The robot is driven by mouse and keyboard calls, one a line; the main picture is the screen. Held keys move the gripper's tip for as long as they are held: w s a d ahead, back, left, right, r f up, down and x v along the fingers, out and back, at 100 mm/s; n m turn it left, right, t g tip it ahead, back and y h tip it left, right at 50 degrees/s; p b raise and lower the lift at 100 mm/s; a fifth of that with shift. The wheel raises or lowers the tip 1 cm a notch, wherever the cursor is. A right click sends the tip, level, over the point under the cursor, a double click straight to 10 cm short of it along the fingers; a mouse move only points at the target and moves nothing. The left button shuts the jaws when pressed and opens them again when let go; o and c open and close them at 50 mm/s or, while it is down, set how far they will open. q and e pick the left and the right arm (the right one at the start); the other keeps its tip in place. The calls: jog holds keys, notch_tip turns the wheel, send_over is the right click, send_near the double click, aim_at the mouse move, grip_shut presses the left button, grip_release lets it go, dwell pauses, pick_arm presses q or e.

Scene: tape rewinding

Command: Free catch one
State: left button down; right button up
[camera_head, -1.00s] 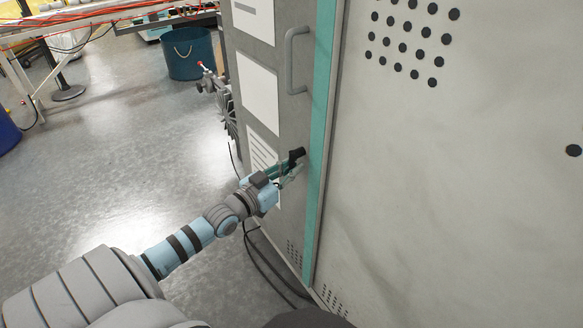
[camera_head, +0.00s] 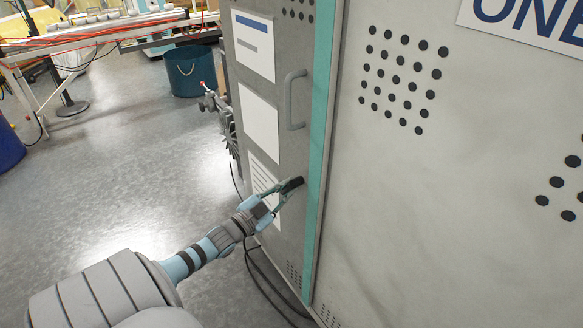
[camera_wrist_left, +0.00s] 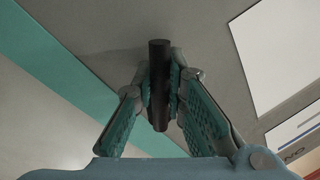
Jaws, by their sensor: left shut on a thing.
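The catch (camera_head: 291,185) is a short dark bar on the narrow grey side of a tall cabinet, close to its teal edge strip. My left gripper (camera_head: 284,192) is at the catch with its fingers shut on it. In the left wrist view the dark bar (camera_wrist_left: 159,85) stands upright between the two teal finger pads (camera_wrist_left: 160,88), which touch it from both sides. Where the bar joins the cabinet is hidden. My right gripper is not in view.
A grey pull handle (camera_head: 292,99) is above the catch on the same panel, beside white paper sheets (camera_head: 259,122). The teal strip (camera_head: 319,140) borders a wide perforated panel (camera_head: 440,200). Dark cables (camera_head: 262,275) lie on the floor. Open floor (camera_head: 110,180) lies left.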

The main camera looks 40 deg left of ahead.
aim_at(293, 171)
pick_arm(q)
jog(key=m, duration=0.3)
jog(key=a+r+m+h, duration=0.1)
jog(key=m, duration=0.1)
jog(key=shift+w+a, duration=0.1)
jog(key=shift+a+r+m+t+h, duration=0.1)
jog(key=shift+r+m+h, duration=0.15)
jog(key=shift+m, duration=0.7)
jog(key=shift+a+r+m+t+h, duration=0.1)
jog(key=shift+r+m+h, duration=0.2)
jog(key=shift+m, duration=0.7)
jog(key=shift+a+r+m+t+h, duration=0.1)
jog(key=shift+r+m+h, duration=0.15)
jog(key=shift+m, duration=0.7)
jog(key=c, duration=1.9)
grip_release()
jog(key=shift+w, duration=0.1)
jog(key=v, duration=1.2)
